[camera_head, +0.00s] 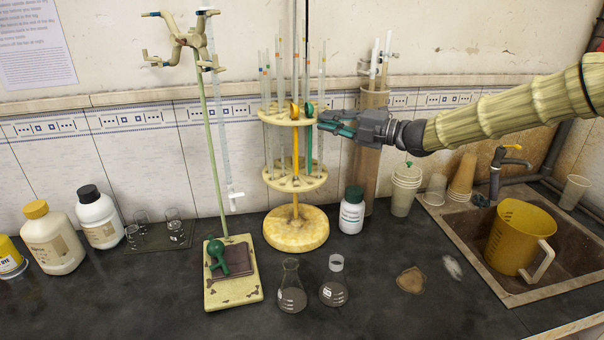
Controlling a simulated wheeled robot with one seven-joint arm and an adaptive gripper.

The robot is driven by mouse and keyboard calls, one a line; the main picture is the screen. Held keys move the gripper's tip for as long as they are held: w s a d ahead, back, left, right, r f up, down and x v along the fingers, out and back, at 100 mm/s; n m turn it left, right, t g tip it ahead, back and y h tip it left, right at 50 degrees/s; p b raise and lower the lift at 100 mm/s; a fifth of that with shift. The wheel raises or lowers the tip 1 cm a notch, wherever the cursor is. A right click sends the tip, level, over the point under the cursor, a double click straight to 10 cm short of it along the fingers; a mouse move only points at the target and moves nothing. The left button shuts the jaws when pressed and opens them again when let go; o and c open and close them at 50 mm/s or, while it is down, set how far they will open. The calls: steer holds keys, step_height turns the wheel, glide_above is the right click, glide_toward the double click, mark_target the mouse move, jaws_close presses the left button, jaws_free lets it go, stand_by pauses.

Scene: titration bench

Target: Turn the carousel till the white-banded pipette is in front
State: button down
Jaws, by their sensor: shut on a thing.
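The carousel (295,229) stands on a round yellow base, with an upper disc (275,116) and a lower disc (284,184) on a yellow post. Several thin upright pipettes (277,70) stand around it, some with small coloured bands. I cannot make out which has the white band. An orange part (294,110) and a green part (309,110) show at the upper disc's front. My gripper (322,120) reaches in from the right and is shut at the disc's right edge, apparently on its rim. Its fingertips partly hide the contact.
A burette stand (209,140) is close on the left. A tall brown cylinder (371,150) is behind my gripper. A white bottle (352,210) and two flasks (291,295) stand nearby. A sink with a yellow jug (519,237) is at right.

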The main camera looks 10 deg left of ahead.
steer(key=shift+s+d, duration=0.1)
steer(key=shift+f+b, duration=0.15)
steer(key=shift+b, duration=0.3)
steer(key=shift+s+a+m+t+h+b, duration=0.75)
steer(key=shift+t+b, duration=0.55)
steer(key=shift+b, duration=1.85)
steer(key=shift+s+a+f+m+t+b, duration=0.1)
steer(key=shift+s+a+m+t+b, duration=0.4)
steer(key=shift+b, duration=1.8)
steer(key=shift+s+a+m+t+h+b, duration=0.2)
steer(key=shift+m+t+h+b, duration=0.35)
steer(key=shift+b, duration=1.65)
steer(key=shift+s+a+m+t+h+b, duration=0.25)
steer(key=shift+a+m+t+h+b, duration=0.4)
steer(key=shift+b, duration=2.15)
steer(key=shift+s+a+m+t+h+b, duration=0.2)
steer(key=shift+a+m+t+h+b, duration=0.5)
steer(key=shift+b, duration=2.05)
